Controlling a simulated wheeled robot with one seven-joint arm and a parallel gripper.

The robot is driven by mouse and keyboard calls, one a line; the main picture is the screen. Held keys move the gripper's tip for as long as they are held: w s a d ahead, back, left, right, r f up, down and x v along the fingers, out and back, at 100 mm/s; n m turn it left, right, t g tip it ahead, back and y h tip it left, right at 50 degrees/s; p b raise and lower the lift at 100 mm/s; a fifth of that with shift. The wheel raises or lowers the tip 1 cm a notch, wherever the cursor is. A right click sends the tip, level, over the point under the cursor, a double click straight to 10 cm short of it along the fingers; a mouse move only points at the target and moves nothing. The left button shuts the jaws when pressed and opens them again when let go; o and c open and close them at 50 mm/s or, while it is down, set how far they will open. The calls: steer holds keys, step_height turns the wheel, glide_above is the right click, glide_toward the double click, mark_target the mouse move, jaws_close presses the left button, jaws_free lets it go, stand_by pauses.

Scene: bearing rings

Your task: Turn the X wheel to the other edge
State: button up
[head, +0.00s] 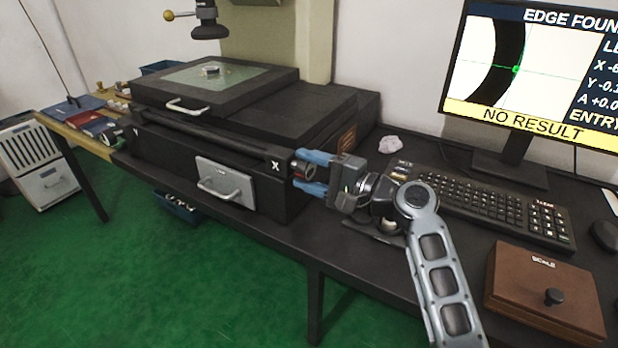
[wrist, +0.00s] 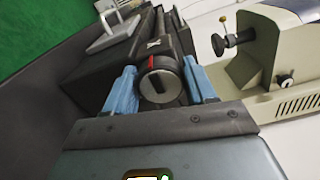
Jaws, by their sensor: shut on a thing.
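The X wheel (wrist: 161,80) is a dark round knob with a red mark at its upper left, on the end of the black stage base beside a white X label. My gripper (head: 303,174) is at the right end of the base. Its two blue fingers (wrist: 160,86) stand on either side of the wheel and are shut on it. In the head view the wheel is mostly hidden between the fingers. The monitor (head: 540,62) shows a dark ring edge with a green cross on it, "EDGE FOUN", cut off, and "NO RESULT". A small bearing ring (head: 211,69) lies on the glass stage (head: 180,84).
A keyboard (head: 490,212), a mouse (head: 604,236) and a brown SCALE box (head: 545,290) lie on the dark table right of my arm. A crumpled white paper (head: 390,145) is behind my gripper. A handled panel (head: 225,184) is on the base front.

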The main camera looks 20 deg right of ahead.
steer(key=shift+f+n, duration=0.1)
steer(key=shift+n, duration=0.3)
steer(key=o, duration=1)
steer(key=shift+b+v, duration=0.3)
steer(key=shift+v, duration=3.6)
